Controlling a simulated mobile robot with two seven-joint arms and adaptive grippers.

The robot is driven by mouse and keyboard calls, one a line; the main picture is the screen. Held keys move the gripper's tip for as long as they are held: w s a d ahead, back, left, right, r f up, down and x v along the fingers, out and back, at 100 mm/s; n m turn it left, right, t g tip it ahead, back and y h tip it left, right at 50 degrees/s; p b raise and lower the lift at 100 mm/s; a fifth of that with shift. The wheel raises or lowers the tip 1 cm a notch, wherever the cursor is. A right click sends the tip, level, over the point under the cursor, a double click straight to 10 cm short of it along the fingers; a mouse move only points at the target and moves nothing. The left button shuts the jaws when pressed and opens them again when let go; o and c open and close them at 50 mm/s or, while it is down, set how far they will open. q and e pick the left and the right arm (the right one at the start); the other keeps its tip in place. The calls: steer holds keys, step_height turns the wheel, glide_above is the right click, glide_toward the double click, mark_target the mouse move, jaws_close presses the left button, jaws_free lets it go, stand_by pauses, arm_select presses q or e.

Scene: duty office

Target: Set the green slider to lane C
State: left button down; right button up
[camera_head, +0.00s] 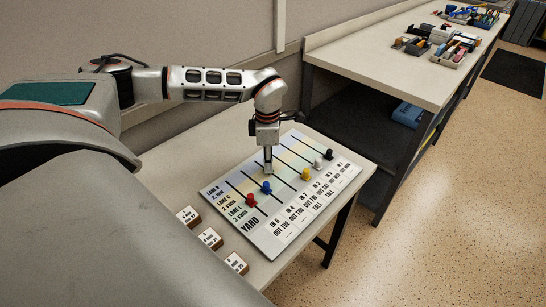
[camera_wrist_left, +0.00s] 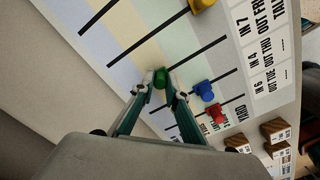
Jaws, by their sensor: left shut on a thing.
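The slider board (camera_head: 213,190) lies on a light table, with parallel slots, coloured bands and printed lane labels. My left gripper (camera_head: 268,170) points down over the board's middle. In the left wrist view its two fingertips (camera_wrist_left: 160,86) are shut on the green slider knob (camera_wrist_left: 160,77). The gripper hides that knob in the head view. The knob sits on the pale bands, away from the YARD end; I cannot tell exactly which lane it is in. My right gripper is not in view.
Blue (camera_head: 267,188) and red (camera_head: 250,201) knobs are on neighbouring slots nearer the board's left end. Yellow (camera_head: 306,174), white (camera_head: 317,163) and black (camera_head: 328,154) knobs are to the right. Several labelled blocks (camera_head: 210,238) lie along the table's front. A longer bench (camera_head: 380,58) stands behind.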

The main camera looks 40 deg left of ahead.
arm_select(q)
steer(key=c, duration=2)
jaws_free()
step_height(320, 180, up, 12)
steer(key=shift+s, duration=0.1)
